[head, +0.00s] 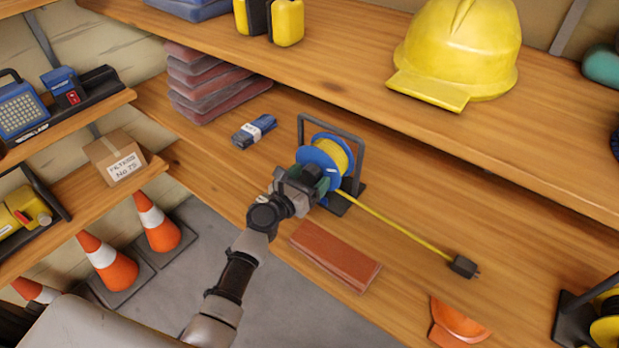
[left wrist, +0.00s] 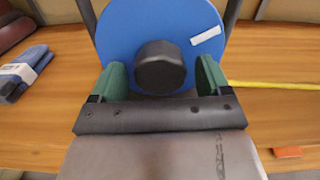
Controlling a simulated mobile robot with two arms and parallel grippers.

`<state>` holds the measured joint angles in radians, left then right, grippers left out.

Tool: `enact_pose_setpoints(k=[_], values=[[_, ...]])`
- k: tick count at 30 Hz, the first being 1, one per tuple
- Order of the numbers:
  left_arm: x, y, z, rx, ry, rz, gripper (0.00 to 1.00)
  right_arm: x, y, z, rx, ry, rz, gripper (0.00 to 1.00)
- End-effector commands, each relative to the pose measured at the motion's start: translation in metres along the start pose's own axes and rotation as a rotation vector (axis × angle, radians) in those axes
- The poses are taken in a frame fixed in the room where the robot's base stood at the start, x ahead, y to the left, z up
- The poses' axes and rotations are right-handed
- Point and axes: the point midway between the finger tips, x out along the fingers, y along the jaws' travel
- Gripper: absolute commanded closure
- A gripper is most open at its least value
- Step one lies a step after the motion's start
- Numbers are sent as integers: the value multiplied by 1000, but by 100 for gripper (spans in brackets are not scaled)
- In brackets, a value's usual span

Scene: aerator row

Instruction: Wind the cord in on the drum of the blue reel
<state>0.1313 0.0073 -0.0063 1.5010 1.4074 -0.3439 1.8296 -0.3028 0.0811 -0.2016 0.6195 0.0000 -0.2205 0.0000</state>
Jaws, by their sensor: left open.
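The blue reel (head: 318,152) stands upright in a dark frame on the wooden shelf, with yellow cord on its drum. The yellow cord (head: 395,225) runs out to the right along the shelf to a black plug (head: 463,266). In the left wrist view the reel's blue disc (left wrist: 125,30) faces me, with a dark round knob (left wrist: 160,67) at its middle and a white label. My left gripper (left wrist: 160,82) is open, its green fingers on either side of the knob and apart from it. It also shows at the reel in the head view (head: 312,180). My right gripper is not in view.
A brick (head: 335,256) lies near the shelf's front edge, right of my left arm. A folded blue cloth (head: 254,131) lies left of the reel. An orange piece (head: 456,322) and another reel (head: 605,325) are at the lower right. A shelf with a yellow helmet (head: 460,50) is above.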

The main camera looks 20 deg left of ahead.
Motion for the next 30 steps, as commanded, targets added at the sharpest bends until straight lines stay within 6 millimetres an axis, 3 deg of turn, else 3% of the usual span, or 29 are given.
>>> enact_pose_setpoints(k=[9,19,30], values=[[2,0,0,1,0,0,24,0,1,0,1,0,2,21],[2,0,0,1,0,0,72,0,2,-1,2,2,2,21],[2,0,-1,76,0,0,72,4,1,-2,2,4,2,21]])
